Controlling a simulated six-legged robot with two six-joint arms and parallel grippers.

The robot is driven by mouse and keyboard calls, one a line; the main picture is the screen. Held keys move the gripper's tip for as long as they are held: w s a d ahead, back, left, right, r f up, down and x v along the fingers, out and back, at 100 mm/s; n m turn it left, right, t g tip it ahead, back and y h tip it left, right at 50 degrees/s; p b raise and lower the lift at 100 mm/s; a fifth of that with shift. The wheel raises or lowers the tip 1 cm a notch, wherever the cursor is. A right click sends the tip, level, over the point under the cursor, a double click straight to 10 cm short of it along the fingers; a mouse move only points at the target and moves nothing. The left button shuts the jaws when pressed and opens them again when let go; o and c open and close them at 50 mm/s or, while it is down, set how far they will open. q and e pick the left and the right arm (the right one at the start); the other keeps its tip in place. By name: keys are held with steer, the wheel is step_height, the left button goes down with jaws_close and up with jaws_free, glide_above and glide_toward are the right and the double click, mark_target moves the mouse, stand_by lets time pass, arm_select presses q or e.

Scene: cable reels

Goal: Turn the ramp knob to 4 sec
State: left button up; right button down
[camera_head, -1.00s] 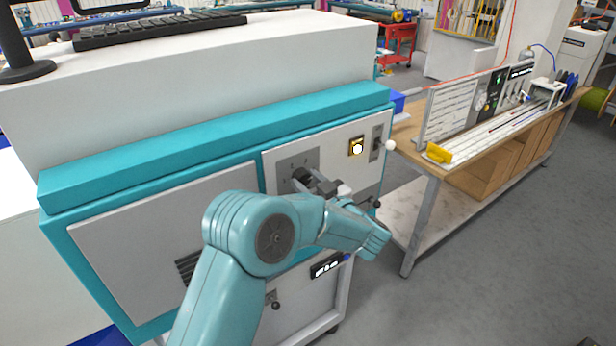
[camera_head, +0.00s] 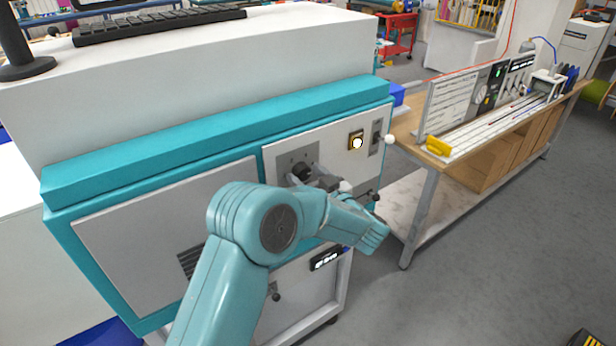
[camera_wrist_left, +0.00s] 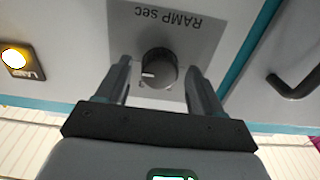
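The ramp knob (camera_wrist_left: 159,69) is a round dark knob with a white pointer mark, set on a grey plate (camera_wrist_left: 205,40) lettered "RAMP sec", upside down in the left wrist view. My left gripper (camera_wrist_left: 162,85) is open, with one finger on each side of the knob and a gap visible at both sides. In the head view the knob (camera_head: 301,172) shows on the cabinet front, partly hidden by my left gripper (camera_head: 312,180). My right gripper is in neither view.
A white ball-ended lever (camera_head: 390,139) sticks out at the cabinet's right edge. A black handle (camera_wrist_left: 295,85) shows in the wrist view. A wooden workbench (camera_head: 440,165) stands to the right.

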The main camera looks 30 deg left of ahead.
arm_select(q)
steer(key=b+v, duration=0.5)
steer(key=v, duration=1.1)
steer(key=shift+d, duration=0.1)
